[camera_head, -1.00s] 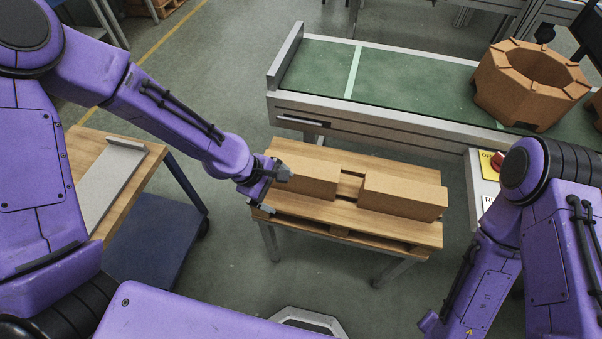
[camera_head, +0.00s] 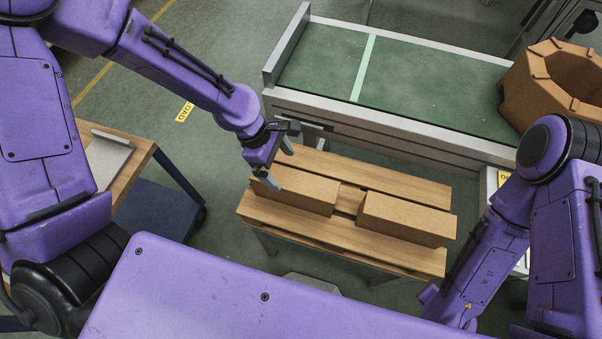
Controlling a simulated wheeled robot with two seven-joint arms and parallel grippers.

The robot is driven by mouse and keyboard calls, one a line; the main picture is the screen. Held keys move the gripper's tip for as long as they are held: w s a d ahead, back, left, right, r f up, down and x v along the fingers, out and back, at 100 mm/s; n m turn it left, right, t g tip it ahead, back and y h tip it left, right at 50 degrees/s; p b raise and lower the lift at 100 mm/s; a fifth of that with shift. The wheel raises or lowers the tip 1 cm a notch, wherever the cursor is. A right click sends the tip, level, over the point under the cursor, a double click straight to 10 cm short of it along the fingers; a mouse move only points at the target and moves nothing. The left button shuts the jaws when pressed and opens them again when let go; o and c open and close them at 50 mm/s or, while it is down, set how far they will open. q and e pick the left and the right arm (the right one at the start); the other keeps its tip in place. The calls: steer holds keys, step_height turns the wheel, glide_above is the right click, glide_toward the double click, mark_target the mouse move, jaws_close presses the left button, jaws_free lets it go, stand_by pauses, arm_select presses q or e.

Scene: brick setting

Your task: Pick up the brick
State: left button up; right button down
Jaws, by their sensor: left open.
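Two tan bricks lie on a slatted wooden pallet table (camera_head: 300,238). The left brick (camera_head: 305,197) is at the table's left part and the right brick (camera_head: 408,218) is beside it, with a gap between them. My left gripper (camera_head: 279,167) is open at the left end of the left brick. One finger shows in front of that end and the other behind it; whether they touch it I cannot tell. My right arm is at the right, but its gripper is out of view.
A green conveyor (camera_head: 430,85) with a metal rim runs behind the table. A large brown octagonal ring block (camera_head: 560,85) stands on its right end. A wooden-topped cart (camera_head: 128,185) stands at the left. Floor shows between cart and table.

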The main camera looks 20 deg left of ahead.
mark_target(297, 185)
arm_select(q)
steer(key=x, duration=0.6)
steer(key=p+x, duration=0.1)
steer(key=x, duration=0.3)
steer(key=shift+d+r, duration=0.2)
steer(key=shift+d, duration=0.15)
jaws_close()
